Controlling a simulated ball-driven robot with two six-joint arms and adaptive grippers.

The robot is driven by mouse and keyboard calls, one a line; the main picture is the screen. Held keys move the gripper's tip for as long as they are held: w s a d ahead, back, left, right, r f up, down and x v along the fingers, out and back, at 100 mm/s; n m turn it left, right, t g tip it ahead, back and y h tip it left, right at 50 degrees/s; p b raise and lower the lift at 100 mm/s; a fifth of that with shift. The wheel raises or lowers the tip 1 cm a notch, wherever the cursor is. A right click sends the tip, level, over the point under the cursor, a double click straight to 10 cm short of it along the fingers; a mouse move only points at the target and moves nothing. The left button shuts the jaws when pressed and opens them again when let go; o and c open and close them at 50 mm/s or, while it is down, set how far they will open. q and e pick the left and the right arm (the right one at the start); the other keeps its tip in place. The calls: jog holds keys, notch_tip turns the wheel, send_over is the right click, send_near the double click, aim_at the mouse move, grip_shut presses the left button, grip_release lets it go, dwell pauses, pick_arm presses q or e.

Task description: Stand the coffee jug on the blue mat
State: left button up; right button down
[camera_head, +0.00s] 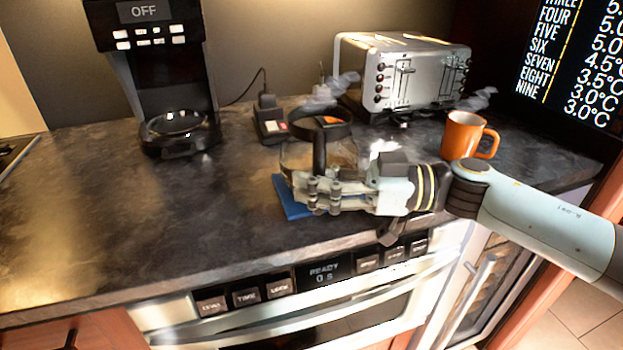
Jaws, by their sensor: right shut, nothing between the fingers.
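The coffee jug (338,155) is clear glass with a black collar and a black handle, and looks upright behind my right gripper. The blue mat (289,205) shows as a corner to the left of and under my fingers. The jug appears to be over the mat, but my gripper hides its base, so I cannot tell how fully it rests there. My right gripper (311,195) is shut and empty, in front of the jug, close to the lower end of its handle. I cannot tell whether it touches. My left gripper is out of view.
A black coffee maker (158,60) stands at the back left. A silver toaster (425,75) stands at the back right, with an orange mug (460,135) before it. A socket unit (268,122) sits behind the jug. The dark counter (110,225) is clear at left; its front edge is near.

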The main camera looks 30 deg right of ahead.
jog(key=c, duration=1.4)
grip_release()
jog(key=shift+f, duration=0.1)
jog(key=v, duration=1.2)
